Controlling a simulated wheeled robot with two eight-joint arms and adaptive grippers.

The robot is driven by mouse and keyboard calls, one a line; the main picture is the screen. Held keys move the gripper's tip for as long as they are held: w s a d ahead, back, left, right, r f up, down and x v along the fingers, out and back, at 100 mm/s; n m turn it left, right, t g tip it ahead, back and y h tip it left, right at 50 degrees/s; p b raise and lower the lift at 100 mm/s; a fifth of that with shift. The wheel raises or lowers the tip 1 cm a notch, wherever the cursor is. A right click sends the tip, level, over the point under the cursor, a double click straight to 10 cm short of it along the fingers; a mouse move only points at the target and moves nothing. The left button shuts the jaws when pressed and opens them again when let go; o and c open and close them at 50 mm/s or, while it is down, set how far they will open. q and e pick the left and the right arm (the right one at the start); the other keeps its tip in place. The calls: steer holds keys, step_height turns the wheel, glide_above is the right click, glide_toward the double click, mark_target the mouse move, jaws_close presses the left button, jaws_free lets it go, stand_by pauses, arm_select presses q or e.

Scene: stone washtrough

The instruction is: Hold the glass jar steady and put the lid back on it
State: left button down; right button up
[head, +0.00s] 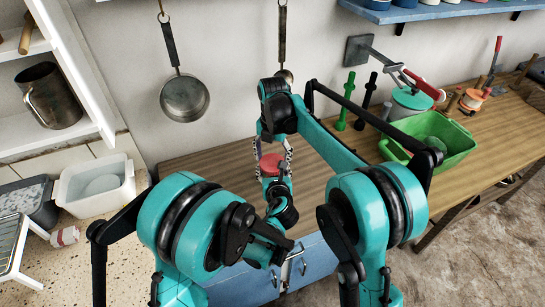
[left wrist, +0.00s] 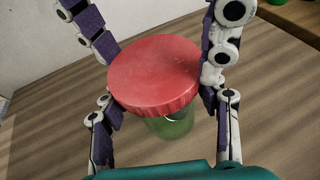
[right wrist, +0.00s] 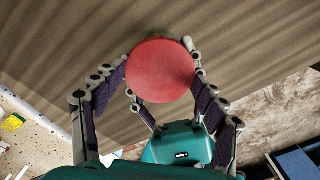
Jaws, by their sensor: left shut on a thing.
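The red lid (head: 271,163) sits directly over the green glass jar (left wrist: 174,127) in the left wrist view. No gap shows from this side, but I cannot tell if it is fully seated. My left gripper (head: 274,174) is shut around the jar from the near side. My right gripper (head: 272,150) reaches in from the far side, its fingers on both sides of the lid. The lid also shows in the right wrist view (right wrist: 160,71); whether those fingers press on it is unclear. The jar is mostly hidden in the head view.
The wooden counter (head: 205,165) is bare around the jar. A pan (head: 185,98) hangs on the wall. A white basin (head: 95,185) is at the left.

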steer(key=c, duration=0.5)
